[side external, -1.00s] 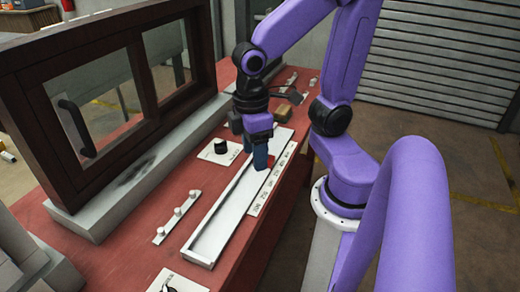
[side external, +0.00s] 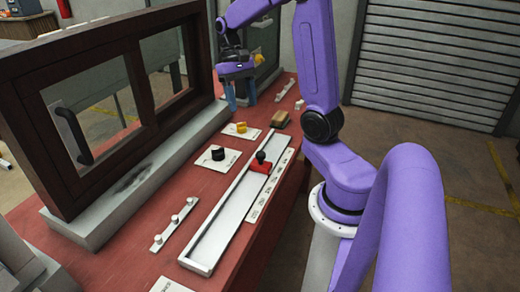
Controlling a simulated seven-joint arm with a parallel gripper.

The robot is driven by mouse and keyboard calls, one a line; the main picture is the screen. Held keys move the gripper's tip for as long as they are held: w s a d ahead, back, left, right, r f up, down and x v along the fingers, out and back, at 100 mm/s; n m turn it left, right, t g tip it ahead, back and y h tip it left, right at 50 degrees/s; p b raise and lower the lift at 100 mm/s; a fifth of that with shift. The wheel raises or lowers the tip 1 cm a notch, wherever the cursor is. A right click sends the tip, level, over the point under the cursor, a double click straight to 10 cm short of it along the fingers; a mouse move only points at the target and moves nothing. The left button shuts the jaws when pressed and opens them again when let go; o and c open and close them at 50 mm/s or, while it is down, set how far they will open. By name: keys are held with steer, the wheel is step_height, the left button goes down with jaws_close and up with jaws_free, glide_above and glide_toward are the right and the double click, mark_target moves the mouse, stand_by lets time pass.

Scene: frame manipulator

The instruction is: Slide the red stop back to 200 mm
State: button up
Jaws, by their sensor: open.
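The red stop (side external: 260,166), with a black knob on top, sits in the white channel of the slide rail (side external: 222,225), in the rail's far half. A white scale strip (side external: 268,187) with marks lies along the rail's right side; its numbers are too small to read now. My gripper (side external: 241,103) is open and empty, with its blue fingers pointing down. It is above the far part of the red table, beyond the stop and apart from it.
A black knob on a white plate (side external: 217,157) and a yellow knob plate (side external: 238,133) lie left of the rail. A brown block (side external: 281,119) lies beyond its far end. A brown window frame (side external: 110,100) stands along the left. A row of pegs (side external: 173,226) lies near the front.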

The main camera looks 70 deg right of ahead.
mark_target(261, 153)
steer(key=d+m+y, duration=0.1)
steer(key=d+m, duration=0.2)
steer(key=d, duration=0.2)
steer(key=x, duration=1.7)
steer(key=shift+s+a+f, duration=0.2)
steer(key=shift+s+a, duration=0.05)
steer(key=shift+s, duration=0.05)
